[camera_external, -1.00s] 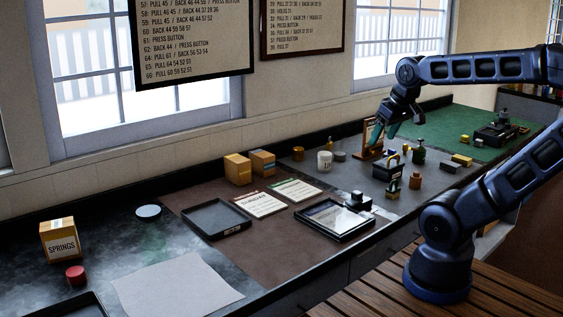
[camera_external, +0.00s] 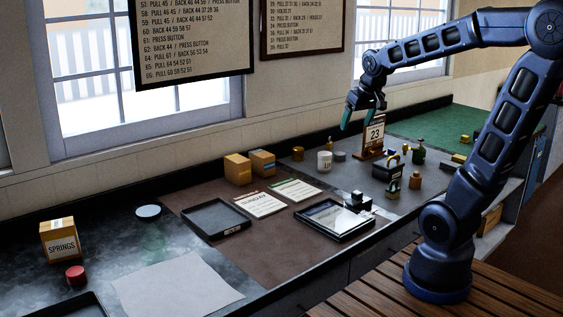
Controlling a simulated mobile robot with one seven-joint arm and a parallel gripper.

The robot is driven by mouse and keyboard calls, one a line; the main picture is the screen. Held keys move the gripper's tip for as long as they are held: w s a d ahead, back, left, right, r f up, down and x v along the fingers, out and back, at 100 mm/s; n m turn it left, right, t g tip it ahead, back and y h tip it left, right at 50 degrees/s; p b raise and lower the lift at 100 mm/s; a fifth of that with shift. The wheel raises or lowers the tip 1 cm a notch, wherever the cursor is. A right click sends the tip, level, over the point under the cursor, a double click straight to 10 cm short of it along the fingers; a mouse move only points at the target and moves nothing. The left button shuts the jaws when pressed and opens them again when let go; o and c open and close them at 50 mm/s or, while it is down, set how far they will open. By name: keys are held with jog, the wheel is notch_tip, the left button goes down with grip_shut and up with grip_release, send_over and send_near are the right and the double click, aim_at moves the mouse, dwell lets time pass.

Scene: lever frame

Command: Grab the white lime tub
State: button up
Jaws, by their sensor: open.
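A small white tub (camera_external: 324,161) with dark lettering too small to read for certain stands upright on the grey part of the bench, near the back wall. It is the only white tub in view. My gripper (camera_external: 359,120) is open and empty, pointing down. In the picture it hangs above and to the right of the white tub, apart from it. Its teal fingertips show in front of the lower window wall.
A calendar block (camera_external: 374,134) stands right of the tub. A grey lid (camera_external: 340,156) and a yellow tin (camera_external: 298,153) flank it. A black caddy (camera_external: 386,168), a green bottle (camera_external: 419,155) and boxes (camera_external: 238,169) stand nearby.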

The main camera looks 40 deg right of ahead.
jog(key=w+d+f+m, duration=0.1)
jog(key=w+d+f, duration=0.25)
jog(key=w, duration=0.45)
jog(key=w+d+f+m, duration=0.1)
jog(key=w+d+f, duration=0.25)
jog(key=w, duration=0.45)
jog(key=m+h, duration=0.1)
jog(key=m, duration=0.1)
send_over(324, 162)
jog(key=s+d, duration=0.1)
jog(key=shift+g, duration=0.4)
notch_tip(324, 162, down, 12)
jog(key=shift+s+f, duration=0.1)
jog(key=shift+f, duration=0.1)
jog(key=shift+x, duration=5.3)
jog(key=shift+r, duration=0.1)
jog(key=c, duration=1.2)
